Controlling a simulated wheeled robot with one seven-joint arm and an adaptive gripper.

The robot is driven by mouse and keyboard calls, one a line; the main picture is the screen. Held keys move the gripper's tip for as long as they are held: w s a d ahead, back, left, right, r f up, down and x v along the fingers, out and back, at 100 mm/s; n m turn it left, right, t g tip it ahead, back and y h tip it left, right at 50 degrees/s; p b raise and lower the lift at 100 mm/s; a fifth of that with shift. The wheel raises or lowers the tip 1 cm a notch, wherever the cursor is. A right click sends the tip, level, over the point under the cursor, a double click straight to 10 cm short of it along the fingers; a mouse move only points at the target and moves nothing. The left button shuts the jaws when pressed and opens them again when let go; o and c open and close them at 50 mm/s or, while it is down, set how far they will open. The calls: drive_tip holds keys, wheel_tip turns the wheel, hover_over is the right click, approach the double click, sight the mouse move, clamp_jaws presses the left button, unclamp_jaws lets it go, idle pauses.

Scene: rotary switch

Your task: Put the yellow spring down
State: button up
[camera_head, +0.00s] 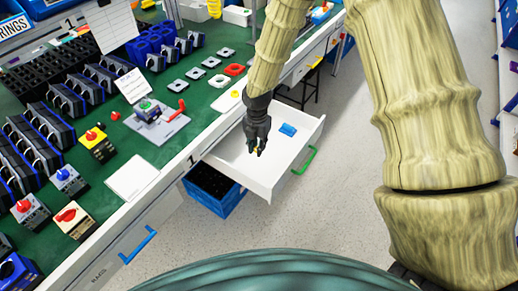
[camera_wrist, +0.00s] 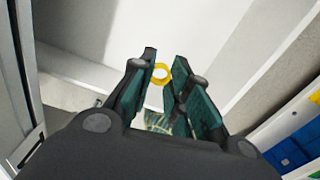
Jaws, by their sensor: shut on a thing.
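The yellow spring (camera_wrist: 160,74) shows as a small yellow ring between the fingertips of my gripper (camera_wrist: 163,80) in the wrist view. My gripper is shut on it. In the head view my gripper (camera_head: 257,150) points down over the open white drawer (camera_head: 290,172), with a small bit of yellow at its tips. The spring appears held above the drawer's inside, though the exact height is hard to tell. Most of the spring is hidden by the fingers in the head view.
A blue item (camera_head: 288,130) lies in the drawer, right of my gripper. The drawer has a green handle (camera_head: 304,160). A blue crate (camera_head: 212,190) stands below it. The green workbench (camera_head: 150,85) at left holds rotary switches and several parts. A closed drawer has a blue handle (camera_head: 138,246).

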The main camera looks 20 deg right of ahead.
sight(258, 167)
drive_tip(key=shift+w+d+f+n+b, duration=0.1)
drive_tip(key=shift+w+f+n+b, duration=0.15)
drive_tip(key=shift+n, duration=0.35)
drive_tip(key=shift+w+d+f+n+b, duration=0.1)
drive_tip(key=shift+f+n, duration=0.2)
drive_tip(key=shift+n, duration=0.3)
drive_tip(key=shift+f+p, duration=0.45)
drive_tip(key=shift+f, duration=4.4)
drive_tip(key=shift+f, duration=0.15)
drive_tip(key=o, duration=0.7)
drive_tip(key=shift+c, duration=0.2)
wheel_tip(258, 167, up, 12)
drive_tip(key=shift+r+b, duration=0.15)
drive_tip(key=shift+b, duration=0.35)
